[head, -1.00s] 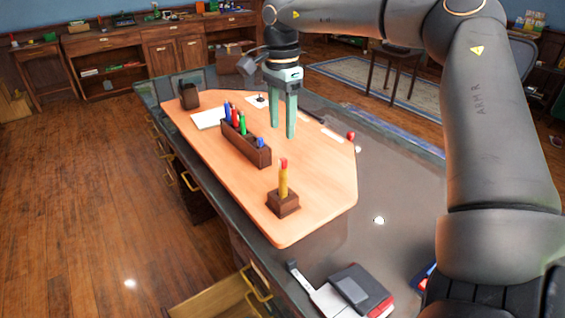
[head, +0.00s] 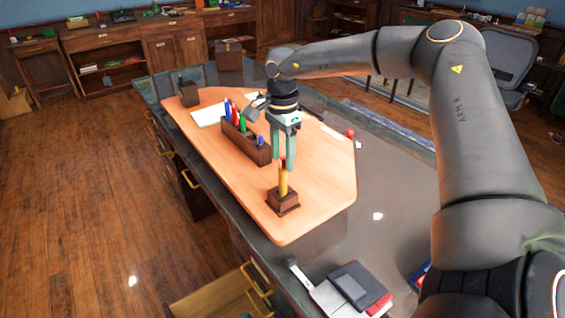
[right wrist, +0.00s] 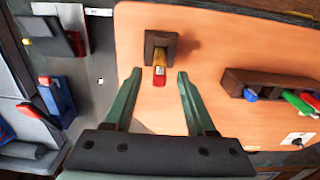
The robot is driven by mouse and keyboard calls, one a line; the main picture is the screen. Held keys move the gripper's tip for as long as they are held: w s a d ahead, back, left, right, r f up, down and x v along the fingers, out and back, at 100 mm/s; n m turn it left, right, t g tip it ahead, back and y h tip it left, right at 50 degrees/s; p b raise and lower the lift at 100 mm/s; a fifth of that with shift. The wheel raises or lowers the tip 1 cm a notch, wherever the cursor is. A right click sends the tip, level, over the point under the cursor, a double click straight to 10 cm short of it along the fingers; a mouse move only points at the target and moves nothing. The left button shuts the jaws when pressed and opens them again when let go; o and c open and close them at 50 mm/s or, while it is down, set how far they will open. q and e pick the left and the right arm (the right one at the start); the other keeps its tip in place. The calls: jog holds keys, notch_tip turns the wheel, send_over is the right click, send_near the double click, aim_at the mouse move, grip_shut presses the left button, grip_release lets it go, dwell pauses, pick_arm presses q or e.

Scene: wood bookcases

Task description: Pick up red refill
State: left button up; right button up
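A yellow stick with a red top (head: 283,189) stands upright in a small dark wood block (head: 284,204) on the light wood board. In the right wrist view its red end (right wrist: 159,74) points toward the camera, just ahead of and between my fingertips. My right gripper (head: 284,163) is open above it, fingers pointing down around the red top in the head view; I see no clear contact. A dark wood rack (head: 247,146) behind holds blue, red (head: 235,113) and green pieces. Which red piece is the refill I cannot tell. My left gripper is not in view.
The light wood board (head: 320,193) has bare room in front and right of the block. A dark cup (head: 188,94) stands at its far left. A red ball (head: 350,132) lies near its right edge. A black-and-red item (head: 360,287) lies at the desk's near end.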

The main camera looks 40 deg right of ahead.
grip_shut()
jog(key=shift+r, duration=0.15)
dwell(0.4)
